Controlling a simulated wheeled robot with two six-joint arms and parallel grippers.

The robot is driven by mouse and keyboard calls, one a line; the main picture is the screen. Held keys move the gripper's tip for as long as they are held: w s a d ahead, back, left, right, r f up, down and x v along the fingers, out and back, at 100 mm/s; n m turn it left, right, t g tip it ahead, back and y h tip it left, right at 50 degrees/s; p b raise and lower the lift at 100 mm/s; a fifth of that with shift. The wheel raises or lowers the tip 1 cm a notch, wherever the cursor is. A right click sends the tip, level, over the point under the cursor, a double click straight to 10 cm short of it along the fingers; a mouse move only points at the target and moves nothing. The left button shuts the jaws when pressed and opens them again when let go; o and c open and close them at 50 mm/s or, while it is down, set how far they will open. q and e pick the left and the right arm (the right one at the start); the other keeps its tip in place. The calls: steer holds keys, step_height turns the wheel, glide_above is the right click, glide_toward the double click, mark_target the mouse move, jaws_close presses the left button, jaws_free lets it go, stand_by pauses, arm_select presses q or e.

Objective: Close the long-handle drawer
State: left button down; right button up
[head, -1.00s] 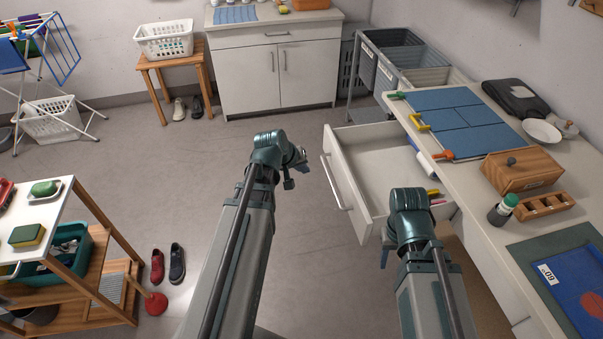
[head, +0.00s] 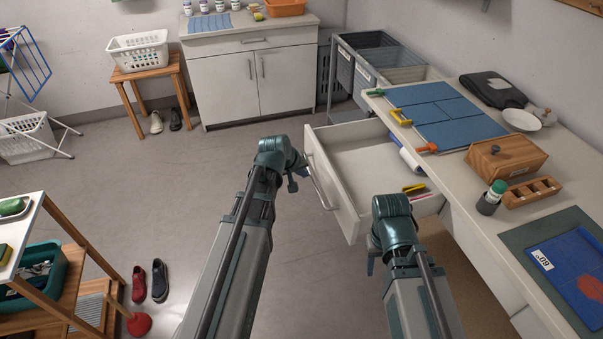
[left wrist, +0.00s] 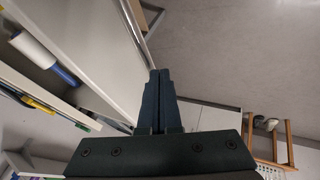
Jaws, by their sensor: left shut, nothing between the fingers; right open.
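The open white drawer (head: 347,212) sticks out from the counter on the right, with a long bar handle (head: 322,185) across its front. My left gripper (head: 299,172) is shut and empty in front of the drawer, close to the far part of the handle. In the left wrist view its fingers (left wrist: 157,100) are together beside the white drawer front (left wrist: 95,45). I cannot tell whether they touch the drawer. My right gripper (head: 372,256) is open near the drawer's near corner, partly hidden by its own wrist.
Inside the drawer lie a white-and-blue roll (left wrist: 42,55) and a yellow item (head: 413,188). The counter (head: 455,180) holds a blue mat (head: 445,115), a wooden box (head: 506,156) and a bottle (head: 491,198). A wooden shelf cart (head: 90,290) stands at left.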

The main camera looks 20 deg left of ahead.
arm_select(q)
glide_above(378, 171)
steer(key=w+d, duration=0.2)
steer(key=d, duration=0.1)
stand_by(0.5)
stand_by(0.4)
steer(key=s+a, duration=0.1)
steer(key=s+a+r+p, duration=0.1)
steer(key=a, duration=0.1)
steer(key=shift+s, duration=0.1)
steer(key=p+v, duration=0.8)
steer(key=v, duration=0.2)
steer(key=shift+a, duration=0.2)
